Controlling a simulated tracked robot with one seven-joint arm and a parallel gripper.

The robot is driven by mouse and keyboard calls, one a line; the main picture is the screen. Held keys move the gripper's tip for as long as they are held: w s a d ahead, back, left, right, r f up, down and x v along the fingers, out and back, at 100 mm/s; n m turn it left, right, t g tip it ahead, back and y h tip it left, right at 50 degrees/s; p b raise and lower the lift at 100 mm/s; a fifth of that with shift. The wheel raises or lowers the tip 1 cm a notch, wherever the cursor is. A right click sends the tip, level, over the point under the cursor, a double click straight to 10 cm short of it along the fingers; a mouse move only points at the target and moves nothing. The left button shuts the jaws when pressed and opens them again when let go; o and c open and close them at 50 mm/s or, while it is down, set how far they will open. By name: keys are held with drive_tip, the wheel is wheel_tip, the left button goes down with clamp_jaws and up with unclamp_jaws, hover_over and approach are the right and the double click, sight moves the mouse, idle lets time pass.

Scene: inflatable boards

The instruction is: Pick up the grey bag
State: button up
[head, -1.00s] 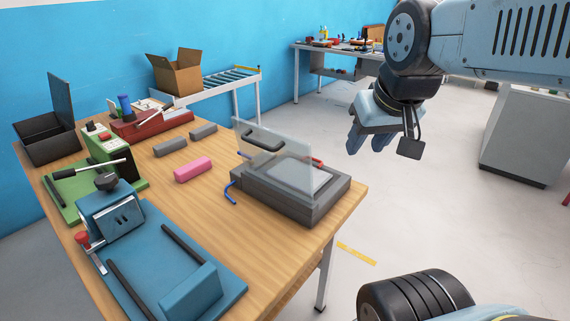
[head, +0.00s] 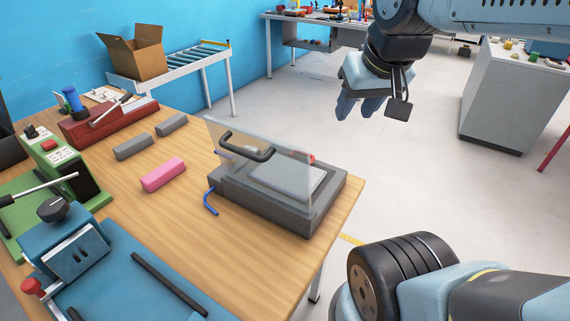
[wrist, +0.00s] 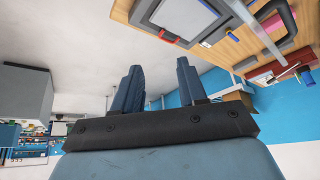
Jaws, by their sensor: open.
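Two small grey block-like pieces lie on the wooden table in the head view, a nearer one (head: 133,147) and a farther one (head: 171,125). Nothing plainly looks like a bag, and I cannot tell which, if either, is the grey bag. A similar pink piece (head: 163,175) lies in front of them. My gripper (head: 359,107) hangs in the air to the right of the table, well apart from the grey pieces. In the wrist view its two blue fingers (wrist: 159,68) are spread with nothing between them.
A grey machine with a raised clear guard (head: 290,210) stands at the table's right edge, between my gripper and the grey pieces. Red (head: 90,125), green (head: 62,165) and blue (head: 75,255) devices stand at left. A cardboard box (head: 135,55) sits behind.

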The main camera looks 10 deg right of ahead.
drive_tip(key=w+f+m+g, duration=0.3)
drive_tip(key=w+f+m, duration=0.1)
drive_tip(key=w+m, duration=0.95)
drive_tip(key=w+f+m+g, duration=0.3)
drive_tip(key=w+f+m, duration=0.7)
drive_tip(key=w+m, duration=0.25)
drive_tip(key=shift+m, duration=0.4)
drive_tip(key=f, duration=0.7)
drive_tip(key=shift+s+a+f, duration=0.2)
drive_tip(key=shift+s+f, duration=0.05)
drive_tip(key=shift+f, duration=0.1)
drive_tip(key=shift+s+a+f, duration=0.1)
drive_tip(key=shift+f, duration=1.35)
drive_tip(key=shift+s+a+f, duration=0.1)
drive_tip(key=shift+f, duration=1.35)
drive_tip(key=shift+c, duration=0.2)
clamp_jaws()
